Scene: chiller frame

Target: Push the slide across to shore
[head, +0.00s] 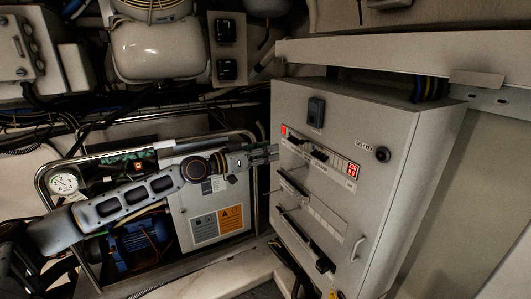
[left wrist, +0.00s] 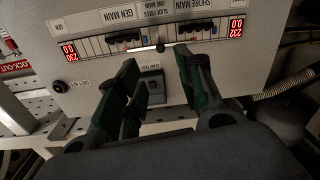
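The grey control panel (head: 330,190) stands at the right in the head view; its face also fills the top of the left wrist view (left wrist: 90,90). There I see a GEN MAIN breaker (left wrist: 125,38) on the left and a SHORE MAIN breaker (left wrist: 193,30) on the right. A small dark knob (left wrist: 160,47), which looks like the slide's, sits between them on a pale strip. My left gripper (left wrist: 157,62) is open, its green-padded fingers apart on either side below the knob, with nothing between them. In the head view the left gripper (head: 262,154) is close to the panel's left edge. My right gripper is not in view.
Red number displays (left wrist: 237,27) flank the breaker row. A dark switch box (left wrist: 151,84) sits between the fingers' outlines. Handles (head: 357,248) and a lower slotted bar (head: 305,238) stand out from the panel. A pipe-framed engine unit with a gauge (head: 63,183) lies left.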

